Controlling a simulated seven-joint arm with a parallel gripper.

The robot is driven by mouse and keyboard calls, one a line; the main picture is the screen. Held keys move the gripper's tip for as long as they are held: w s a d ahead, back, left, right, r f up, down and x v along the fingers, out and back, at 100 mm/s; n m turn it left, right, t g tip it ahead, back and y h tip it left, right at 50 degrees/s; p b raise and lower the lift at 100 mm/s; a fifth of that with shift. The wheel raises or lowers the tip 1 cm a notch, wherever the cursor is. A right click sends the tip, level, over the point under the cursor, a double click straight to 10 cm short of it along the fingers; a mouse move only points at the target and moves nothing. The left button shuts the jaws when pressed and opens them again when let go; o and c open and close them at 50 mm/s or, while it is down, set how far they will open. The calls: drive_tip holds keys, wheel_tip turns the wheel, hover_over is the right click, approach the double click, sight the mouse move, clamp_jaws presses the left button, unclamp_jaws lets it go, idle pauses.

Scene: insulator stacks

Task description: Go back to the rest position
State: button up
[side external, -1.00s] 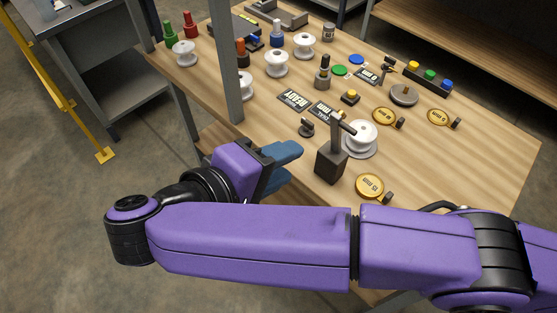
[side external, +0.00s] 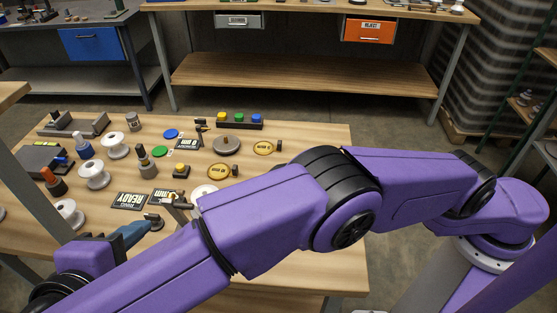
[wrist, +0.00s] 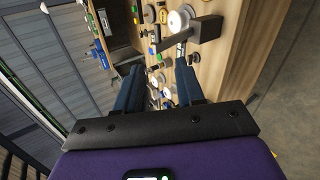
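My gripper (side external: 122,240) is at the lower left in the side view, over or beside the near part of the wooden bench (side external: 310,150). In the wrist view my gripper (wrist: 160,88) shows two blue fingers apart, with the bench visible between them. Nothing is held between them. My purple arm stretches across the front of the side view and hides part of the bench. White spool-shaped insulators (side external: 95,175) stand on the left of the bench. Another white insulator (side external: 203,191) is partly hidden behind my arm.
A dark hammer-like post (wrist: 205,30) stands near the gripper in the wrist view. A READY plate (side external: 128,201), gold discs (side external: 263,148) and a button strip (side external: 240,121) lie on the bench.

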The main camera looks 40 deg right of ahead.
drive_tip(key=w+d+r+n+g+y, duration=0.2)
drive_tip(key=d+n+g+y, duration=0.15)
drive_tip(key=d, duration=1.75)
drive_tip(key=s+d+f+g+y, duration=0.1)
drive_tip(key=s+d, duration=0.4)
drive_tip(key=d, duration=0.3)
drive_tip(key=s+d+f+g+y, duration=0.2)
drive_tip(key=s+d, duration=0.3)
drive_tip(key=d, duration=0.3)
drive_tip(key=s+d+f+m+g+y, duration=0.1)
drive_tip(key=s+d+y, duration=0.1)
drive_tip(key=s+d, duration=0.3)
drive_tip(key=d, duration=0.3)
drive_tip(key=shift+s+d+f, duration=0.3)
drive_tip(key=shift+s+f, duration=0.05)
drive_tip(key=shift+f, duration=0.05)
